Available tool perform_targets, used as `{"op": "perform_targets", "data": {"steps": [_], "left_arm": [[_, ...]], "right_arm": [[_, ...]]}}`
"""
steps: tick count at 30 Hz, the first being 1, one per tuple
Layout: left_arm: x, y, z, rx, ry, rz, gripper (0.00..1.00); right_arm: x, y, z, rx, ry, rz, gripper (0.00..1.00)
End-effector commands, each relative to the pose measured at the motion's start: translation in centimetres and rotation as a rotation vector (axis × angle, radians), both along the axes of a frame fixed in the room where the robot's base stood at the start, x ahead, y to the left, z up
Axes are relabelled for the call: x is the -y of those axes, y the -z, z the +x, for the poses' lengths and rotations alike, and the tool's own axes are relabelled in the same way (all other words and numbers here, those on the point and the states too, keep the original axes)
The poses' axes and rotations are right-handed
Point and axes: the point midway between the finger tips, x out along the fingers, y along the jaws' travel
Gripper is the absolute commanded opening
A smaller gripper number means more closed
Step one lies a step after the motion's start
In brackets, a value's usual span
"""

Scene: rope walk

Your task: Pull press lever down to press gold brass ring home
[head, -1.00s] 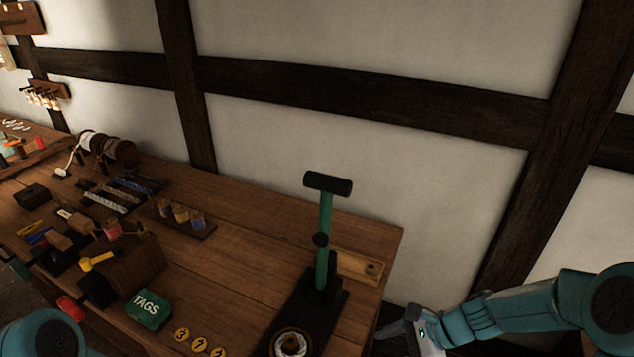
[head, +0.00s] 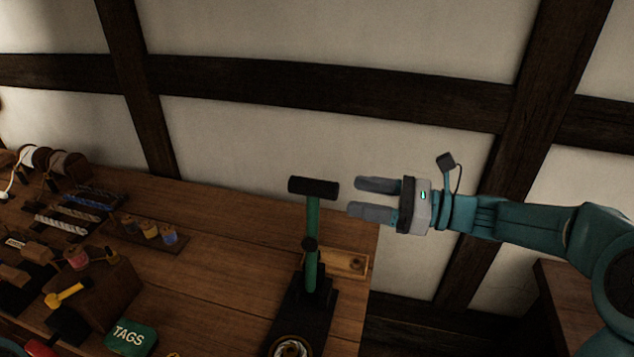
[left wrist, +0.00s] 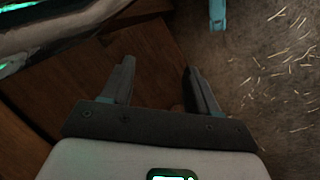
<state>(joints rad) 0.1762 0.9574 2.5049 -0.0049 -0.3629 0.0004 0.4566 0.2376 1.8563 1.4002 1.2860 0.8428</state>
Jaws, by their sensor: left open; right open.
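The press lever (head: 313,225) stands upright in the head view, a green bar with a black crosswise handle (head: 313,187) on top. It rises from a dark press base (head: 303,318) near the bench's right end. A ring (head: 292,347), gold at its edge with a pale middle, sits on the base at the bottom edge of the picture. My right gripper (head: 355,198) is open and empty, just right of the handle, with its fingers pointing at it and a small gap between in the picture. My left gripper (left wrist: 160,85) is open and empty in the left wrist view, over brown wood and floor.
A green TAGS box (head: 130,338) and a dark wooden block with a yellow-handled tool (head: 67,294) are on the bench (head: 225,275) to the left. A rack of small colored spools (head: 150,232) lies behind. Bare bench lies left of the press.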

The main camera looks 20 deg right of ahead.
Motion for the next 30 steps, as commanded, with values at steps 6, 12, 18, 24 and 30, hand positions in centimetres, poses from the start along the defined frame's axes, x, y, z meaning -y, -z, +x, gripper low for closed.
{"op": "perform_targets", "data": {"steps": [6, 12, 18, 24, 30], "left_arm": [[0.0, -1.3, 0.0, 0.0, 0.0, 0.0, 0.6], [0.0, -1.8, 0.0, 0.0, 0.0, 0.0, 0.6], [0.0, -1.9, 0.0, 0.0, 0.0, 0.0, 0.6], [0.0, -1.9, 0.0, 0.0, 0.0, 0.0, 0.6], [0.0, -1.9, 0.0, 0.0, 0.0, 0.0, 0.6]], "right_arm": [[-4.3, -0.2, 3.0, -0.002, -0.005, 0.0, 0.61], [-6.6, 0.0, 4.7, -0.001, -0.003, 0.0, 0.61], [-7.4, 0.1, 5.2, -0.001, -0.002, -0.002, 0.61], [-7.4, 0.1, 5.2, -0.001, -0.001, -0.002, 0.58], [-7.3, 0.1, 5.2, -0.001, -0.001, -0.002, 0.0]]}}
